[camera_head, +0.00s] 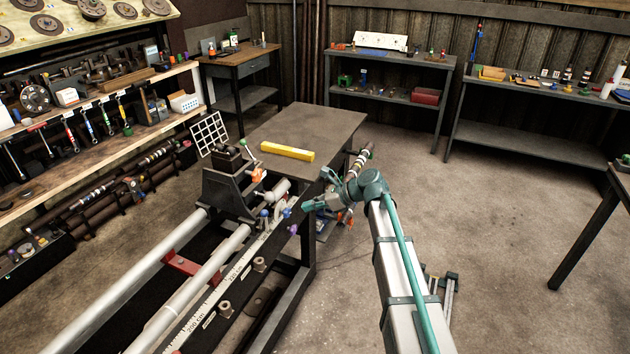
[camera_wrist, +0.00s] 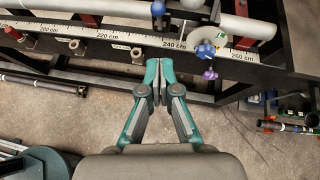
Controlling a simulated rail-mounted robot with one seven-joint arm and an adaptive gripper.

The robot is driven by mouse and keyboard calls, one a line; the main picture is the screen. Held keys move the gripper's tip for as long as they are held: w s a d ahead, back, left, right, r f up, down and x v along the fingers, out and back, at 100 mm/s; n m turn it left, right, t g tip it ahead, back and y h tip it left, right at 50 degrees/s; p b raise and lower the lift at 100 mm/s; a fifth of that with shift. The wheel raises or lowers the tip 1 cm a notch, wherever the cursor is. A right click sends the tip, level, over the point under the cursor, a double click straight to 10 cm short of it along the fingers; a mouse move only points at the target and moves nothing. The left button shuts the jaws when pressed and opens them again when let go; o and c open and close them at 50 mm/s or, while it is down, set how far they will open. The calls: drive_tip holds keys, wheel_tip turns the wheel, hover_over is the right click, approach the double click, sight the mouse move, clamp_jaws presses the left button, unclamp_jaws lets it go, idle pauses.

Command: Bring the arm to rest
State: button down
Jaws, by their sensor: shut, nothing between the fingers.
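My gripper (camera_wrist: 159,72) is shut and empty in the wrist view, its teal fingertips together. In the head view my gripper (camera_head: 308,205) is at the end of my arm, to the right of the lathe's tailstock (camera_head: 228,190). Blue and purple knobs (camera_wrist: 205,51) of the lathe lie just right of the fingertips in the wrist view. Whether the fingertips touch the lathe cannot be told.
A yellow block (camera_head: 287,152) lies on the grey table (camera_head: 315,122) behind the lathe. A shelf of tools (camera_head: 120,115) stands on the left. Benches (camera_head: 390,65) line the back wall. The floor (camera_head: 480,200) to the right is mostly clear.

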drive_tip(key=s+d+f+n+g+h, duration=0.1)
drive_tip(key=s+d+f+n+h, duration=0.2)
drive_tip(key=s+d+f+n, duration=0.5)
drive_tip(key=s+d+f+n+g+h, duration=0.15)
drive_tip(key=s+f, duration=0.45)
drive_tip(key=f, duration=0.6)
drive_tip(key=s+d+f+n+g+h, duration=0.1)
drive_tip(key=s+d+f+n+h, duration=0.2)
drive_tip(key=s+d+f+n, duration=0.45)
drive_tip(key=s+d+f+n+g+h, duration=0.1)
drive_tip(key=s+f, duration=0.4)
drive_tip(key=s, duration=0.6)
drive_tip(key=s+d+f+g+h, duration=0.1)
drive_tip(key=s+d+f, duration=0.3)
drive_tip(key=s, duration=0.8)
drive_tip(key=s+d+f+n+g+h, duration=0.1)
drive_tip(key=s+d+f+g+h, duration=0.1)
drive_tip(key=s+f, duration=0.6)
drive_tip(key=s+g, duration=0.1)
drive_tip(key=s, duration=0.3)
drive_tip(key=shift+s+d+n, duration=0.15)
drive_tip(key=shift+s+n, duration=0.1)
drive_tip(key=shift+n, duration=0.05)
